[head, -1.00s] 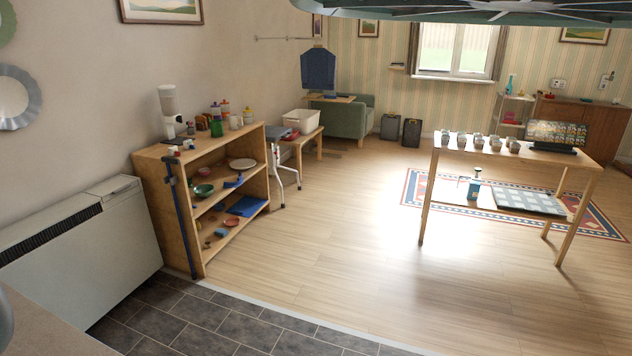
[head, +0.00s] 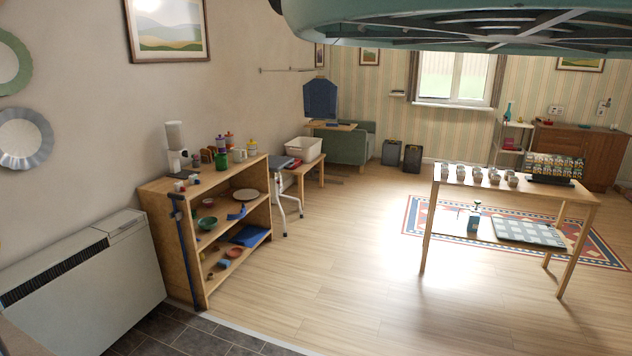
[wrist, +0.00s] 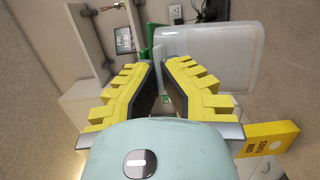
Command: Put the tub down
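My gripper (wrist: 160,66) shows in the wrist view, with yellow ridged fingers and dark inner pads. A narrow gap shows between the fingertips. A large white, rounded, tub-like thing (wrist: 215,60) lies beyond the right finger, its left edge lined up with the gap. The right finger hides part of it, and I cannot tell whether the fingertips touch or pinch it. In the head view my gripper is not seen. There, a white open tub (head: 303,149) stands upright on a small wooden table (head: 313,167) beside the shelf; I cannot tell if it is the same thing.
A wooden shelf unit (head: 188,252) with dishes and bottles stands left, beside a white heater (head: 95,285). A wooden table (head: 520,187) with several small pots stands right. Open floor (head: 340,290) lies between. In the wrist view, a yellow box (wrist: 265,139) is at lower right.

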